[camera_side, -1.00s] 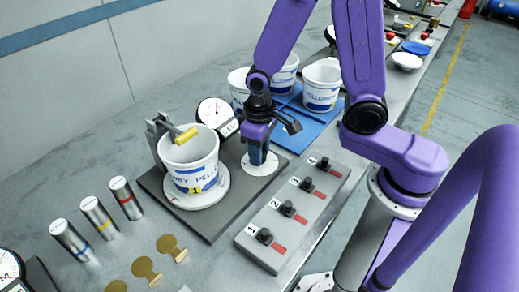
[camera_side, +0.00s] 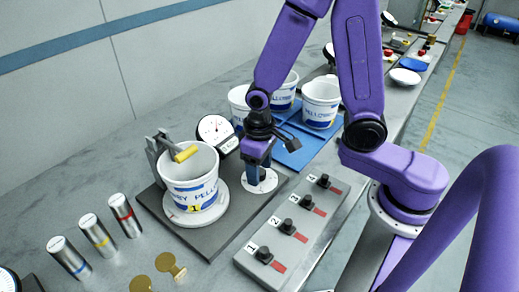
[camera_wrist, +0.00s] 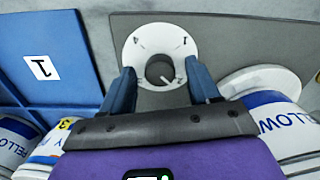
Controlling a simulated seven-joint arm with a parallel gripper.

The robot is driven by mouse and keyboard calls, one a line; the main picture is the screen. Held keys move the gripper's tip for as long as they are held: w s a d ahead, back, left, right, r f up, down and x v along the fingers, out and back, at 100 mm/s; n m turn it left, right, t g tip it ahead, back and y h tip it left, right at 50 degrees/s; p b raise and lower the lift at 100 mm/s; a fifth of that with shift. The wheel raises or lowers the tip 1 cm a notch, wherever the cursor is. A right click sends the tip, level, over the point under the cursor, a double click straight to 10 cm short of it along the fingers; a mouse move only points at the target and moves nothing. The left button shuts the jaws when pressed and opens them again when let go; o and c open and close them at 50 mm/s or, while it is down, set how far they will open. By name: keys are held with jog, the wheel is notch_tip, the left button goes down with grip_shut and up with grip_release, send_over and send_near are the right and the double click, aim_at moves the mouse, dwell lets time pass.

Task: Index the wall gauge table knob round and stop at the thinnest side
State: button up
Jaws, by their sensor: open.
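A white bucket (camera_side: 192,188) with blue lettering stands on the round white turntable (camera_side: 168,212). A yellow tag marked 1 on it faces the side camera. A dial gauge (camera_side: 214,129) with a small display stands behind it. The grey knob (camera_wrist: 158,71) sits in the middle of a white numbered disc (camera_wrist: 133,49). My gripper (camera_wrist: 162,90) is open, pointing down at the disc, with one blue finger on each side of the knob in the wrist view. I cannot tell whether the fingers touch it. In the side view the fingers hide the knob.
A grey arm with a yellow roller (camera_side: 186,153) reaches over the bucket's rim. A box with several numbered black switches (camera_side: 286,227) lies in front. Several buckets (camera_side: 321,104) stand on a blue board behind my gripper.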

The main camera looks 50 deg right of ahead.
notch_tip(320, 180, up, 17)
jog(key=shift+r, duration=0.15)
dwell(0.5)
jog(key=s+d+f+n, duration=0.2)
jog(key=s+n, duration=0.3)
jog(key=s, duration=0.3)
jog(key=s+d+f+n, duration=0.2)
jog(key=s+f+n, duration=0.2)
jog(key=s, duration=0.4)
jog(key=shift+f+n, duration=0.3)
jog(key=shift+n, duration=0.4)
dwell(0.6)
notch_tip(320, 180, up, 6)
jog(key=n, duration=0.3)
send_over(262, 173)
jog(key=f, duration=1.1)
jog(key=w+f, duration=0.1)
jog(key=f, duration=0.5)
jog(key=shift+f, duration=0.15)
